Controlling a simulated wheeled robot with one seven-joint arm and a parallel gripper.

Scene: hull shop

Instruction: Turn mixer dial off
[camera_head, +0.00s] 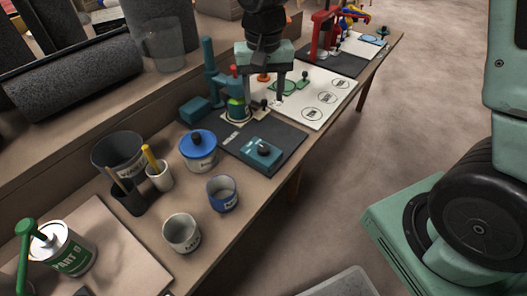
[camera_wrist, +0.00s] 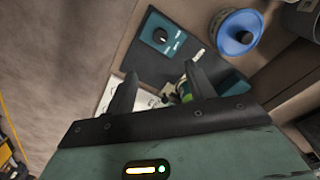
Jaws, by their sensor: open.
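A small teal box (camera_head: 251,147) sits on a dark mat (camera_head: 288,135), and a round black dial (camera_head: 264,149) is on its top. The dial's setting is too small to read. My gripper (camera_head: 261,93) is open and empty, its fingers pointing down farther along the bench than the dial and apart from it. It also shows in the wrist view (camera_wrist: 160,76). A teal mixer stand (camera_head: 211,72) rises behind the mat, with a green-banded container (camera_head: 236,108) beside it.
A blue-lidded tub (camera_head: 199,148), a blue cup (camera_head: 222,194), a pale cup (camera_head: 182,233) and a dark bucket (camera_head: 117,152) stand nearer on the bench. A white board (camera_head: 338,93) and a red press (camera_head: 322,35) lie farther off.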

